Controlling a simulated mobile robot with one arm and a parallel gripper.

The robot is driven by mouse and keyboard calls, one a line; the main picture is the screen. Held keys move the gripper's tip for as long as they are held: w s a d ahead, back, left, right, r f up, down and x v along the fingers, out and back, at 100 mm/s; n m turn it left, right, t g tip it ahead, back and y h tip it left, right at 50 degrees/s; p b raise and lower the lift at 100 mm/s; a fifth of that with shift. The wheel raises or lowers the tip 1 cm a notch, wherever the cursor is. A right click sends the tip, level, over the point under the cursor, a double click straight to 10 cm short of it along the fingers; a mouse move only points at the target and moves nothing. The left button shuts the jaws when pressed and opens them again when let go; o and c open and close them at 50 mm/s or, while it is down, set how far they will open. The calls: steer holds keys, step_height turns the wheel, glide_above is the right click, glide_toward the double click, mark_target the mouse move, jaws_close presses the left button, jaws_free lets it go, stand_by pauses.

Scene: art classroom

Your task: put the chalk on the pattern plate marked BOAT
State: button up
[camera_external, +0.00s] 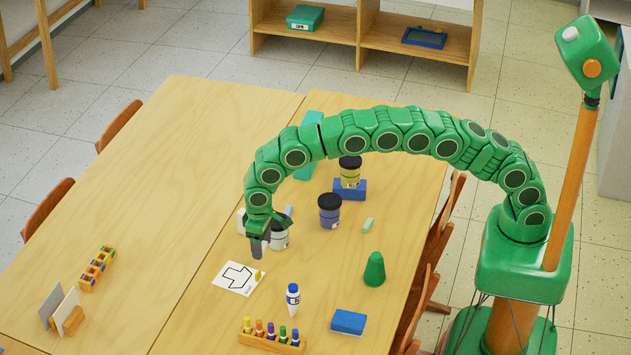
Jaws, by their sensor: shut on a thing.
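My gripper (262,237) points down above the left part of the near table half. It is shut on a dark grey, upright stick-like piece (257,249); I cannot tell for sure that this is the chalk. Just below and to the left lies a white plate (228,283) with a black outline; its lettering is too small to read. The held piece is near the plate's back edge, and I cannot tell whether it touches anything. A small yellow thing (259,275) stands at the plate's right edge. A pale green stick (367,225) lies further right.
Behind the gripper stands a white jar (279,240), with a dark-lidded blue jar (329,213) to its right. A glue bottle (293,297), green cone (374,270), blue block (348,321) and wooden rack of bottles (272,343) stand nearer. The left table half is mostly clear.

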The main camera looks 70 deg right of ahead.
steer(key=shift+w+a+f, duration=0.55)
steer(key=shift+w+f, duration=0.1)
steer(key=shift+w, duration=0.65)
glide_above(238, 278)
steer(key=shift+s+d+f, duration=0.1)
steer(key=shift+f, duration=1.25)
steer(key=shift+s+f, duration=0.1)
steer(key=shift+f, duration=1.2)
steer(key=shift+w+f, duration=0.15)
steer(key=shift+f, duration=0.1)
steer(key=shift+f, duration=1.55)
steer(key=o, duration=1)
steer(key=shift+f, duration=0.1)
